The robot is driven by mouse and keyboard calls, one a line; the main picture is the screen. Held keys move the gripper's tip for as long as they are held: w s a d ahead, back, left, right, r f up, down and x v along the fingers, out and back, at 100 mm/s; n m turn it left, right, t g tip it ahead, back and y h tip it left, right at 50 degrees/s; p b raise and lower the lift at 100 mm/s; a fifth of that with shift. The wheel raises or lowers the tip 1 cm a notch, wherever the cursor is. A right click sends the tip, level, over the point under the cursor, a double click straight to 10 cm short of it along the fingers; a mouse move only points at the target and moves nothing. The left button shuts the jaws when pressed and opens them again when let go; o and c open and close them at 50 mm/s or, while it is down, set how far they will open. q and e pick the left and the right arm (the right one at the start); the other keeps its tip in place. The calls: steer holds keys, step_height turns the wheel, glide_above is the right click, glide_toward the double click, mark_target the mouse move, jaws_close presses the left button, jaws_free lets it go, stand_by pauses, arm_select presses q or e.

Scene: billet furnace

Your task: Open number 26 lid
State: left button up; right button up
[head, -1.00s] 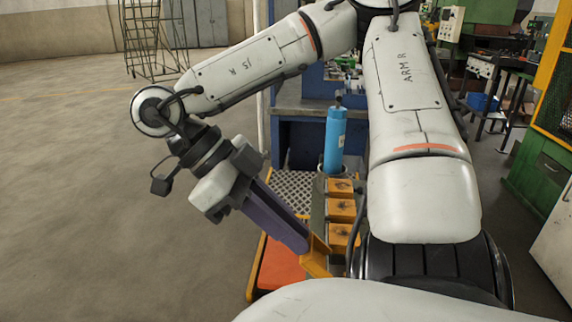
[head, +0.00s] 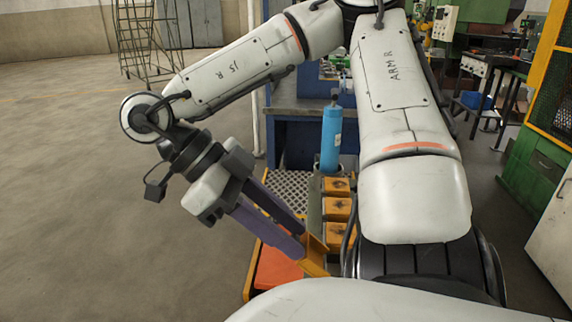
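A row of orange-yellow lids runs toward me beside the blue cylinder; three lie flat, the nearest flat one (head: 340,234) being partly covered by my arm. Nearer still, an orange-yellow lid (head: 314,266) stands tilted up toward the left. No number is readable on any lid, so I cannot tell which is 26. My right gripper (head: 304,237) has two long purple fingers, spread apart with a gap between them. Their tips are at the tilted lid; whether they touch it I cannot tell. What lies under that lid is hidden. My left gripper is out of view.
A blue cylinder (head: 331,138) stands upright behind the lids. A red-orange panel with a yellow edge (head: 279,270) lies below the gripper. A blue workbench (head: 305,140) stands behind. Open grey floor (head: 80,200) lies to the left.

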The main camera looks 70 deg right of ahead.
steer(key=v, duration=1)
steer(key=shift+r, duration=0.1)
stand_by(0.3)
